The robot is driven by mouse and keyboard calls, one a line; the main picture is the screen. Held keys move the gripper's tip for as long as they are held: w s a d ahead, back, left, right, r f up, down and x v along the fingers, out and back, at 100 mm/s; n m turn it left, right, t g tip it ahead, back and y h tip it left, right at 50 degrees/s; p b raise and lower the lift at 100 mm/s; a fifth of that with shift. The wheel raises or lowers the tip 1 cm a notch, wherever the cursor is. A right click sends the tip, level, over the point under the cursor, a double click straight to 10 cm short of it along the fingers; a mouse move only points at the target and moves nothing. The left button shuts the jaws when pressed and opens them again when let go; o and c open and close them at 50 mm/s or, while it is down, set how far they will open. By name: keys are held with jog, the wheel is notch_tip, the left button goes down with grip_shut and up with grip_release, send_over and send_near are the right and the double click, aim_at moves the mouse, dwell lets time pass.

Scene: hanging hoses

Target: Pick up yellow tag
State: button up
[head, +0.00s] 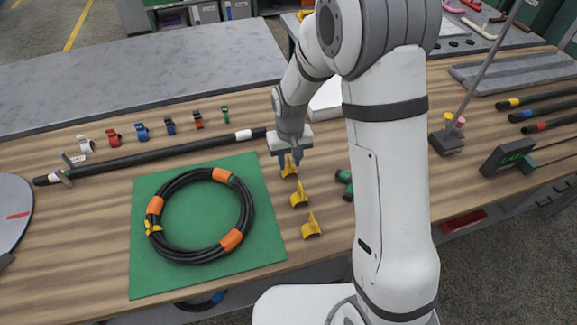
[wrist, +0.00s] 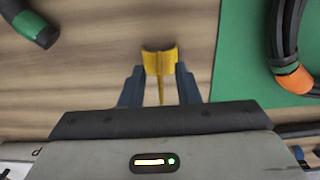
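Three yellow tags stand in a row on the wooden bench right of the green mat: a far one (head: 290,172), a middle one (head: 299,196) and a near one (head: 311,228). My gripper (head: 290,160) points down at the far tag. In the wrist view, this yellow tag (wrist: 160,62) has a curved top part and a thin upright fin. My gripper (wrist: 159,85) is open, with one dark finger on each side of the fin and a gap on both sides. Whether the fingertips reach the bench is unclear.
A coiled black hose (head: 247,205) with orange bands lies on the green mat (head: 145,275). Green-ended pieces (head: 344,177) lie right of the tags. A long black hose (head: 150,158) and several coloured clips lie to the left. A screen (head: 506,156) stands at the right.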

jog(key=shift+c, duration=0.3)
grip_shut()
notch_tip(320, 180, up, 10)
jog(key=shift+r, duration=0.1)
dwell(0.5)
dwell(0.8)
